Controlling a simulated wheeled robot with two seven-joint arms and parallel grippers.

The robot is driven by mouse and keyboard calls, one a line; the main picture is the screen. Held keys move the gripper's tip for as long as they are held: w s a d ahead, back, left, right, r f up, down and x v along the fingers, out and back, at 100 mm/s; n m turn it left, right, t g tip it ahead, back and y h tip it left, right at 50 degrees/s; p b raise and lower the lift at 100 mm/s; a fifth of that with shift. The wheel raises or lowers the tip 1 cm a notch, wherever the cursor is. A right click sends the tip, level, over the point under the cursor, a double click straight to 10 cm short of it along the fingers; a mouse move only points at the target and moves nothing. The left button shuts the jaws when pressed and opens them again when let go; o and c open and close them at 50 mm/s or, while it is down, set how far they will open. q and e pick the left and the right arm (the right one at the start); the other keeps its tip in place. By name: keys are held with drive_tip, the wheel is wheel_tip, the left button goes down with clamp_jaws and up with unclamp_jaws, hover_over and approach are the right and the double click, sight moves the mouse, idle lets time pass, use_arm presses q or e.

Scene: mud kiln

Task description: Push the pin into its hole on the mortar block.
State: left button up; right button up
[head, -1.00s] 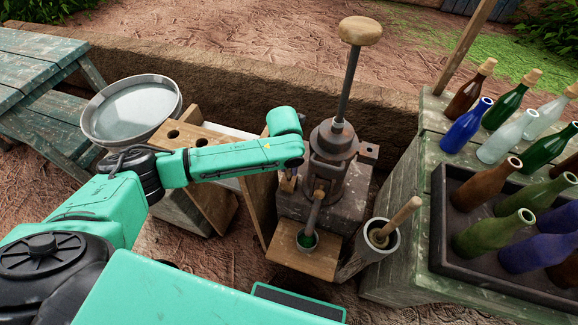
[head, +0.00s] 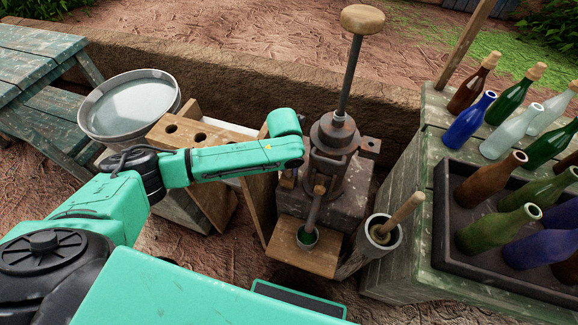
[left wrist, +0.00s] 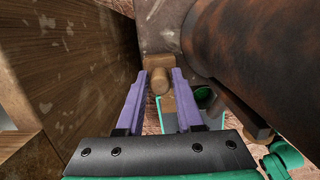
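The pin (left wrist: 159,82) is a short light-wood peg with a rounded end, ahead of my left gripper in the left wrist view. A small wooden piece lies directly behind it. The two purple fingers of my left gripper (left wrist: 160,90) are apart, one on each side of the pin, with slim gaps showing. In the head view my left gripper (head: 292,174) is mostly hidden under the teal forearm, at the left side of the stone mortar block (head: 345,205). The hole is not clearly visible. A dark metal press (head: 333,135) stands on the block. My right gripper is not in view.
A wooden board (left wrist: 60,70) stands close on the left of my left gripper, and a rusty cylinder (left wrist: 255,50) close on its right. A pestle pot (head: 380,238) and bottle crate (head: 480,275) are to the right.

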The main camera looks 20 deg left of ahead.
use_arm(q)
drive_tip(key=shift+o, duration=1.2)
wheel_tip(320, 180, up, 14)
drive_tip(key=s, duration=0.2)
drive_tip(key=shift+s+r+p, duration=0.15)
drive_tip(key=shift+r+p, duration=0.1)
drive_tip(key=shift+p, duration=0.15)
drive_tip(key=shift+a, duration=0.1)
